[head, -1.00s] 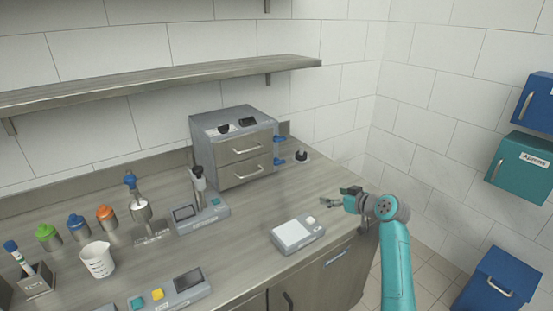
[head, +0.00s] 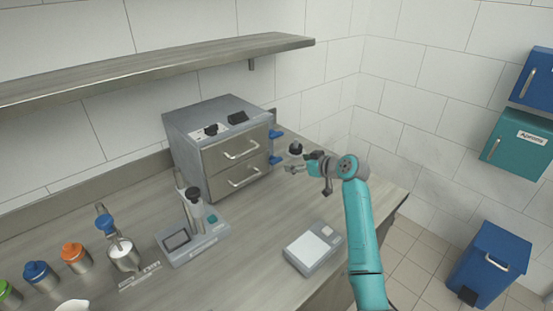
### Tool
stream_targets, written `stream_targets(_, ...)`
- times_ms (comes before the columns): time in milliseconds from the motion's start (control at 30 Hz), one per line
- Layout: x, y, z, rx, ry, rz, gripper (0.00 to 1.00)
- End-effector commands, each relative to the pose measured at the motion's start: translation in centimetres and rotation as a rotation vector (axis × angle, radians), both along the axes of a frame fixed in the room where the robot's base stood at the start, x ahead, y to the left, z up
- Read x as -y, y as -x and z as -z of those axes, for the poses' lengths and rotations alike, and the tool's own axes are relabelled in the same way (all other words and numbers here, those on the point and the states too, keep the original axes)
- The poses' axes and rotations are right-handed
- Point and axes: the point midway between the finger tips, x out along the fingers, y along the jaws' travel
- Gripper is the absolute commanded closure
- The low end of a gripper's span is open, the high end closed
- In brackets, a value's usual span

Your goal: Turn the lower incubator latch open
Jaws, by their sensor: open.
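The incubator (head: 190,150) is a grey box with two drawers, each with a bar handle, on the counter against the wall. Its lower latch (head: 276,160) is a small blue piece on the right edge beside the lower drawer. The upper latch (head: 275,134) is a like blue piece just above it. My gripper (head: 291,183) is open and empty, its fingers pointing left toward the incubator. In the picture it is a little right of and below the lower latch, apart from it. A black-knobbed piece (head: 295,148) shows just behind my gripper.
A grey scale (head: 314,249) lies on the counter below my gripper. A device with a dark screen (head: 190,239) stands in front of the incubator at left. Blue and teal boxes hang at right.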

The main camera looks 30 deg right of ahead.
Motion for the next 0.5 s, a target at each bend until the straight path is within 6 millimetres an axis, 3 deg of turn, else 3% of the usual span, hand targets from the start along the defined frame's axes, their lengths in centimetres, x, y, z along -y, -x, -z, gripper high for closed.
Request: stream_targets(500,-2.0,-7.4,3.1,-0.001,0.0,-0.002,0.15)
